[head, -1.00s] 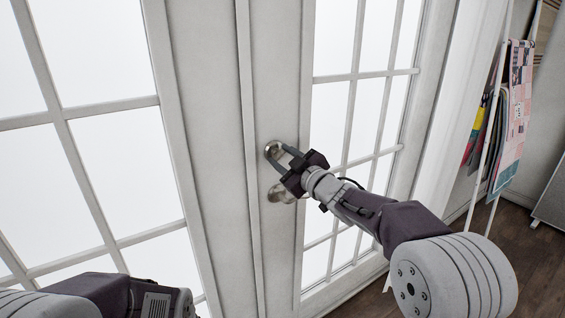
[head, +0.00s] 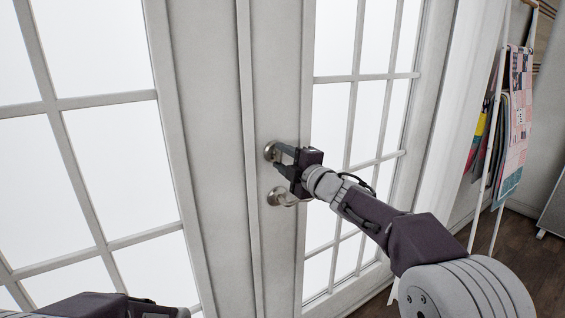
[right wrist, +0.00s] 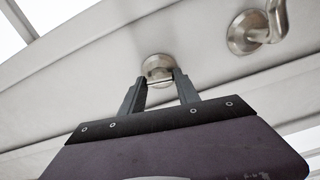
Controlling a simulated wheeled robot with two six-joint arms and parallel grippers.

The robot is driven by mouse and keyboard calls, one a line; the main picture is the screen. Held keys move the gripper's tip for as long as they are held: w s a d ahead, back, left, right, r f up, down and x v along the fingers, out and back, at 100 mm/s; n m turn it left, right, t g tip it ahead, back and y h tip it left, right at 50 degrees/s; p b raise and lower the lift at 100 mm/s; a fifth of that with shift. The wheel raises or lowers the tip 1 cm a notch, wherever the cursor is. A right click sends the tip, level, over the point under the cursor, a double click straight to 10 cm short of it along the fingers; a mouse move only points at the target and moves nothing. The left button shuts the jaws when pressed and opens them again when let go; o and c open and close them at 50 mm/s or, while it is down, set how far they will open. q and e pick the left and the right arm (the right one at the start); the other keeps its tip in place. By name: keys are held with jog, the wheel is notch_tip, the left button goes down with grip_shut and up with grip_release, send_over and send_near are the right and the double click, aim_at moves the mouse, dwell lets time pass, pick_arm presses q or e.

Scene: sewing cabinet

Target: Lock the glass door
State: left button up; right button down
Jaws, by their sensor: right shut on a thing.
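The glass door (head: 281,90) is white-framed with panes and appears closed against the neighbouring door leaf (head: 207,120). A round metal lock with a thumb-turn (head: 269,151) sits on its stile, above a metal lever handle (head: 276,197). My right gripper (head: 281,154) reaches the lock from the right, its fingers shut on the thumb-turn. In the right wrist view, the lock (right wrist: 158,64) shows between the two fingertips (right wrist: 160,76), and the lever handle (right wrist: 246,32) is at upper right. My left gripper is out of view; only part of my left arm shows at bottom left.
A white rack with hanging fabrics (head: 515,120) stands to the right, beside a white curtain (head: 455,130). The dark wood floor (head: 535,255) shows at lower right. The lever handle sits close below my right gripper.

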jog(key=shift+n, duration=0.6)
jog(key=c, duration=0.9)
grip_release()
jog(key=shift+s, duration=0.1)
jog(key=v, duration=0.9)
